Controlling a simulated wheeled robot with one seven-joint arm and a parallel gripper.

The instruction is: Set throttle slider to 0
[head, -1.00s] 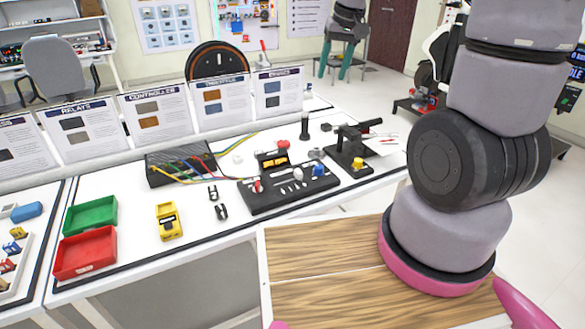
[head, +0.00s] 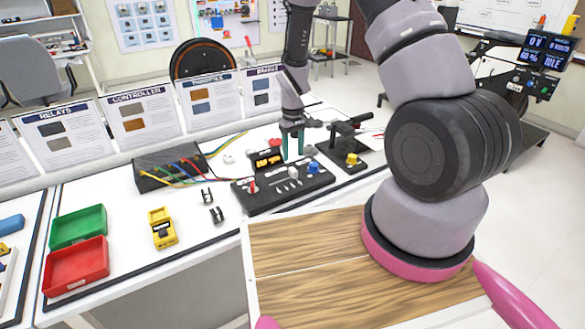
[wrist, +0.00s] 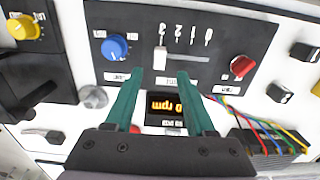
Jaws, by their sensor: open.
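The black control panel (head: 262,203) lies on the white workbench. In the wrist view the panel (wrist: 262,25) shows the throttle slider, a white handle (wrist: 160,60) on a slot. The handle stands at the left end of the slot, and the scale's 0 is at the right end. My gripper (wrist: 160,75) is open and empty, its two green fingertips apart, with the slider handle just beyond the gap between them. In the head view my gripper (head: 292,150) hangs over the back of the panel. Contact with the panel cannot be told.
A blue knob (wrist: 115,47) and a red knob (wrist: 242,66) flank the slider. An amber rpm display (wrist: 165,104) sits below it in the wrist view. A black lever unit (head: 345,145) stands right of the panel. Red (head: 76,264) and green (head: 78,227) bins stand left.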

